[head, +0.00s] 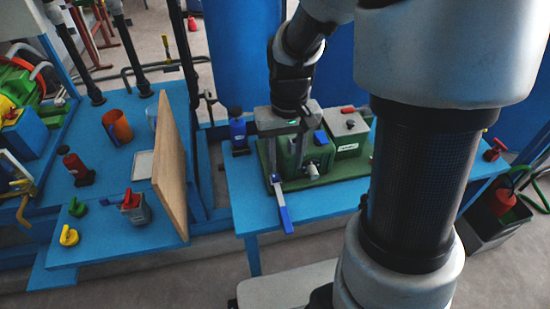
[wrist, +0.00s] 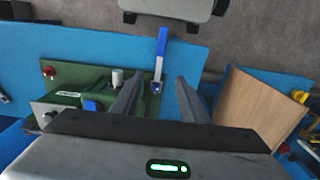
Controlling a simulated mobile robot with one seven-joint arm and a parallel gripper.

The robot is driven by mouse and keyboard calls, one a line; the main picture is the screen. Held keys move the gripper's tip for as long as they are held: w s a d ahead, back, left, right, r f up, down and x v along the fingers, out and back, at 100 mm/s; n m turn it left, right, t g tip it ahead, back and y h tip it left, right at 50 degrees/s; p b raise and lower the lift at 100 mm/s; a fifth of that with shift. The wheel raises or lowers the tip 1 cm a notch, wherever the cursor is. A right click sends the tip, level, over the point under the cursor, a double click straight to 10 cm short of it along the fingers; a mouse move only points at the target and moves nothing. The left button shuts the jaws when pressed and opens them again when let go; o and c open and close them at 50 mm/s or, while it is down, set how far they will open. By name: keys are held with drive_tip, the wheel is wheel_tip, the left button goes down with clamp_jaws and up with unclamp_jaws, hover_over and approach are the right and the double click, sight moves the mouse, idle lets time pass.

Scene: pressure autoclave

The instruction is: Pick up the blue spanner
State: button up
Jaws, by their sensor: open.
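The blue spanner (head: 285,217) lies at the front left of the blue table, its blue handle reaching over the front edge in the head view. Its paler end points back toward the green block. In the wrist view the spanner (wrist: 162,47) stands nearly upright in the picture, its near end showing between my two fingers. My gripper (head: 285,168) points down above the table's left part, close to the spanner's back end. In the wrist view my gripper (wrist: 160,80) is open, with nothing held. I cannot tell its exact height above the spanner.
A green machine (head: 294,157) on a green base stands right beside my gripper, with another green box (head: 346,135) behind it. A blue bottle (head: 238,130) stands at the left. A wooden board (head: 169,165) rises upright on the neighbouring table. The table front right of the spanner is clear.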

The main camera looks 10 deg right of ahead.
drive_tip(key=b, duration=0.3)
hover_over(283, 206)
drive_tip(key=f, duration=1.2)
drive_tip(key=shift+d+f, duration=0.2)
drive_tip(key=shift+f, duration=0.15)
drive_tip(key=f, duration=0.1)
drive_tip(key=f+b, duration=0.1)
drive_tip(key=f, duration=0.1)
drive_tip(key=f+b, duration=0.1)
drive_tip(key=f, duration=0.1)
drive_tip(key=shift+s+a+f, duration=0.15)
drive_tip(key=shift+s+a, duration=0.05)
drive_tip(key=shift+a, duration=0.05)
clamp_jaws()
